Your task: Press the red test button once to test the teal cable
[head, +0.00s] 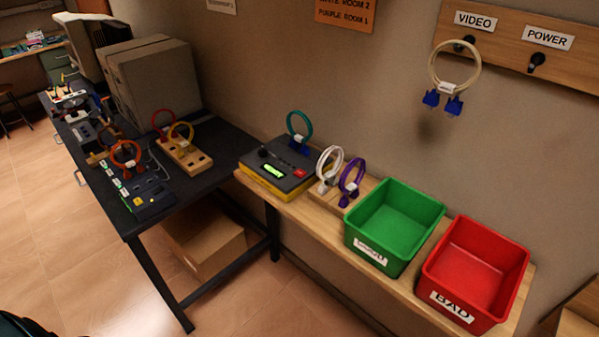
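The cable tester (276,169) is a dark grey box with a yellow base at the left end of the wooden bench. Its small screen (274,171) glows green. The red test button (299,173) is on its top at the right front corner. The teal cable (299,127) stands as an upright loop at the back of the tester, its dark blue connectors at the tester's top. I cannot tell how far they are seated. Neither of my grippers shows in the head view.
White (329,164) and purple (351,178) cables stand right of the tester. A green bin (369,253) and red bin (452,308) follow. A cream cable (456,72) hangs from the wall board (500,32). A dark table (126,223) with more cables stands left.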

